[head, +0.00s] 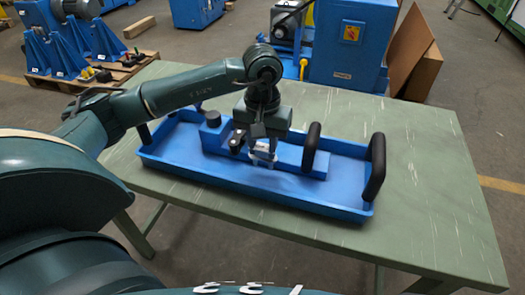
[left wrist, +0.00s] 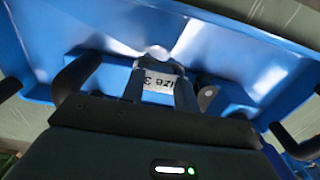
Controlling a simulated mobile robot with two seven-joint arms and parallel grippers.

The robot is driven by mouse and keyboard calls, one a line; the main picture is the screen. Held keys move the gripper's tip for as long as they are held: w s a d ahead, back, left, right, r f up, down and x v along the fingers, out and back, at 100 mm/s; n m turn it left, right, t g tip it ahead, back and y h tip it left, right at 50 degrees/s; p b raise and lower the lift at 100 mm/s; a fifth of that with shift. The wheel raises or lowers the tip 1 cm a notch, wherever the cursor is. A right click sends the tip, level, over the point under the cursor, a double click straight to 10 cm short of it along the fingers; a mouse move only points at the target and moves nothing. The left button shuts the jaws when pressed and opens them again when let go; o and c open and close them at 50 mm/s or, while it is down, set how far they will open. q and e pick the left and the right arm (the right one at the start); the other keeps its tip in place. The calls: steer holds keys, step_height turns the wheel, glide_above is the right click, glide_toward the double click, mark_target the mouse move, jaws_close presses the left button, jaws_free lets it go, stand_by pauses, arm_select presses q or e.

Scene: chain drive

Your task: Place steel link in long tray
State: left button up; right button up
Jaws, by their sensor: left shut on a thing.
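The long blue tray (head: 300,197) lies on the green table, with black handles standing up from it. My left gripper (head: 262,150) reaches down over the tray's middle and is shut on the steel link (head: 262,160), a small light-grey piece. In the left wrist view the link (left wrist: 160,84) sits between the two fingers and shows printed letters, partly readable as "ize 3". The tray floor (left wrist: 110,45) shows behind it. The link is inside the tray's outline; I cannot tell whether it touches the floor. My right gripper is not in view.
A raised blue block (head: 290,158) runs along the tray's inside. A dark cylinder (head: 212,119) and a dark part with a round end (head: 236,142) stand left of my gripper. A black handle (head: 310,148) rises to its right. The table's right side (head: 430,190) is clear.

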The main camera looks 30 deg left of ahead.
mark_target(263, 149)
arm_select(q)
steer(key=shift+f, duration=1.1)
steer(key=o, duration=0.6)
steer(key=shift+f, duration=0.2)
steer(key=shift+c, duration=0.2)
steer(key=o, duration=0.5)
steer(key=shift+r, duration=0.1)
steer(key=shift+c, duration=0.2)
step_height(263, 149, up, 12)
steer(key=shift+r, duration=0.15)
